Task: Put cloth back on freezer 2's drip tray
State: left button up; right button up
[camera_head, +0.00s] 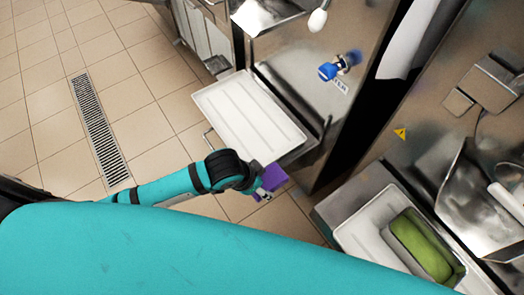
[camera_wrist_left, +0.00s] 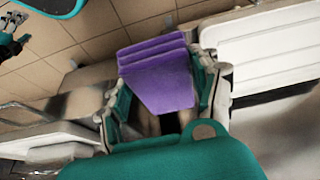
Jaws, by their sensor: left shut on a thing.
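A folded purple cloth (camera_head: 273,179) is held in my left gripper (camera_head: 266,188). In the left wrist view the cloth (camera_wrist_left: 158,75) lies in layers between the two fingers of the gripper (camera_wrist_left: 165,100), which is shut on it. The white ribbed drip tray (camera_head: 250,115) sticks out below the freezer front just beyond the gripper, and its top looks bare. The cloth is apart from it, past its near corner. That tray also shows at the right of the left wrist view (camera_wrist_left: 265,42). Parts at that view's top left may be my right gripper; its jaws are unclear.
A blue knob (camera_head: 330,71) sits on the steel freezer front (camera_head: 310,50). A white cloth (camera_head: 408,40) hangs at upper right. A floor drain (camera_head: 98,130) lies left in open tiled floor.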

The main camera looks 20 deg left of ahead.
pick_arm(q)
jog(key=w, duration=0.1)
jog(key=w+a+f, duration=0.1)
jog(key=w, duration=0.1)
jog(key=shift+w+a, duration=0.1)
jog(key=shift+a, duration=0.05)
send_over(260, 148)
jog(key=s, duration=0.2)
jog(key=shift+w+a+f, duration=0.1)
jog(key=shift+a+f, duration=0.2)
jog(key=shift+f, duration=0.3)
jog(key=f, duration=0.3)
jog(key=shift+w+a, duration=0.15)
jog(key=shift+w, duration=0.15)
jog(key=shift+f, duration=0.3)
pick_arm(e)
jog(key=shift+w+a+f, duration=0.1)
jog(key=shift+w+f, duration=0.05)
jog(key=shift+w, duration=0.35)
jog(key=shift+w+a+f, duration=0.1)
jog(key=shift+w, duration=0.4)
pick_arm(q)
jog(key=shift+f, duration=0.1)
jog(key=o, duration=1.2)
jog(key=shift+c, duration=0.2)
jog(key=p+v, duration=0.1)
jog(key=v, duration=1.1)
pick_arm(e)
jog(key=shift+a+r, duration=0.15)
jog(key=shift+r, duration=0.6)
